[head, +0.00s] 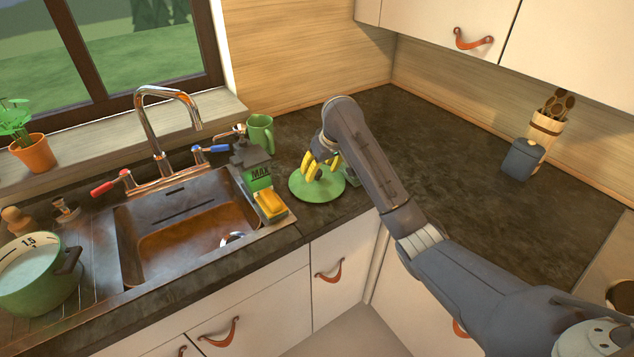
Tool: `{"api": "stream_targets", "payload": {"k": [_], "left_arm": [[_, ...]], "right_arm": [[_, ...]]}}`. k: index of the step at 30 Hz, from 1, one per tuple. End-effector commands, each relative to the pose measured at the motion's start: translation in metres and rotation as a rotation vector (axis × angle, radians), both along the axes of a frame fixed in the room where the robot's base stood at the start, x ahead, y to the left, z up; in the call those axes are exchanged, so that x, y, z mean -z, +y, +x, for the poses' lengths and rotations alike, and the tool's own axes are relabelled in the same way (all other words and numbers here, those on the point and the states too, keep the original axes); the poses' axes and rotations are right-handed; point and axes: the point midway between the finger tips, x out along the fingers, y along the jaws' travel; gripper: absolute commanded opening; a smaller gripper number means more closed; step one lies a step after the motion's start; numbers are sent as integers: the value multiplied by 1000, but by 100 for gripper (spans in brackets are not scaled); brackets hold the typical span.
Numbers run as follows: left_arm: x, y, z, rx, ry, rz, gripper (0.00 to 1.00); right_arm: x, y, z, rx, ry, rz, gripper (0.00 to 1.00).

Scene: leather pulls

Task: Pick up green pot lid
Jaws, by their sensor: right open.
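The green pot lid (319,193) lies flat on the dark counter, just right of the sink. My right gripper (311,172) is over the middle of the lid, pointing down with its yellow fingers open. The fingers hide the middle of the lid, so its knob cannot be made out. I cannot tell whether the fingers touch the lid. The green pot (38,286) stands at the far left, on the drainer beside the sink. My left gripper is not in view.
The counter to the right is mostly clear, up to a dark jar (521,159).

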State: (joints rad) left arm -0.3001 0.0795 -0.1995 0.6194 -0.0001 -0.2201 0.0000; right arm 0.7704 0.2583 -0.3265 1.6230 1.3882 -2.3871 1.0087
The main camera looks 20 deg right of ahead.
Motion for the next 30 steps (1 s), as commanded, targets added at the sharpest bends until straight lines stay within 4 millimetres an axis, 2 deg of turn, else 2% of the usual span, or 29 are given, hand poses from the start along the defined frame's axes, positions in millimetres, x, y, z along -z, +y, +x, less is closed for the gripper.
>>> {"api": "stream_targets", "payload": {"k": [9, 19, 30], "left_arm": [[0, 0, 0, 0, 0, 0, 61], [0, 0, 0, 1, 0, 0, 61], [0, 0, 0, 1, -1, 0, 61]], "right_arm": [[29, 4, 11, 2, 0, 1, 56], [32, 5, 13, 0, -1, 0, 58], [31, 4, 13, 1, -1, 0, 15]]}}
